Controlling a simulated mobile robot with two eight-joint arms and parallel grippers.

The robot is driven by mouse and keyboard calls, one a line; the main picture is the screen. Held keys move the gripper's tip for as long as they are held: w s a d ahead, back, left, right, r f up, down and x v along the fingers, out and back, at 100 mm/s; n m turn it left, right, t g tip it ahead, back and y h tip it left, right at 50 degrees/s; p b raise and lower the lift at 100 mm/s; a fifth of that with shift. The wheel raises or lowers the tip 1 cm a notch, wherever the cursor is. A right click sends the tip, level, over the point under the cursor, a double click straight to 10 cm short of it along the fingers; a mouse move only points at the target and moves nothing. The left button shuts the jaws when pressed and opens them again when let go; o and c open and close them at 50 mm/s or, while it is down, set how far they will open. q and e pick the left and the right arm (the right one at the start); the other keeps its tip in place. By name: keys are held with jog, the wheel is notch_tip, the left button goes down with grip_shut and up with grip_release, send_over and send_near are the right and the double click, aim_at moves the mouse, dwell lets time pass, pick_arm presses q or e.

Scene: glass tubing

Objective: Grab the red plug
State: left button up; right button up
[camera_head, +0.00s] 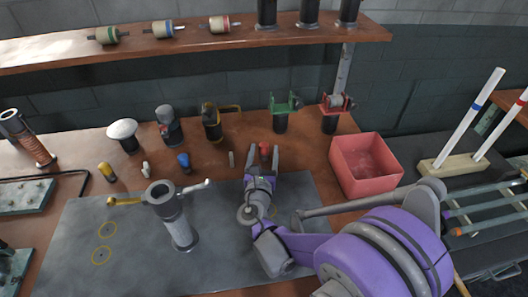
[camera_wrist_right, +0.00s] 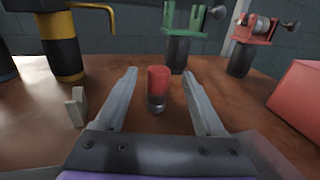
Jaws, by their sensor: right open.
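The red plug (camera_wrist_right: 158,82) stands upright on the brown workbench, with a red top and a metallic lower part. In the head view the red plug (camera_head: 265,149) shows at the far end of my right gripper (camera_head: 262,158). In the right wrist view my right gripper (camera_wrist_right: 162,100) is open, with one finger on each side of the plug. There is a gap between the plug and each finger. My left gripper is not in view.
A red bin (camera_head: 366,166) stands right of the gripper. A green clamp stand (camera_head: 281,119) and a red clamp stand (camera_head: 331,119) are behind. A small beige plug (camera_wrist_right: 76,106) is left of the fingers. A grey post (camera_head: 178,220) with side arms stands on the mat.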

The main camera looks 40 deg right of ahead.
jog(key=x, duration=0.5)
jog(key=shift+w+d+f, duration=0.15)
jog(key=shift+w, duration=0.15)
grip_shut()
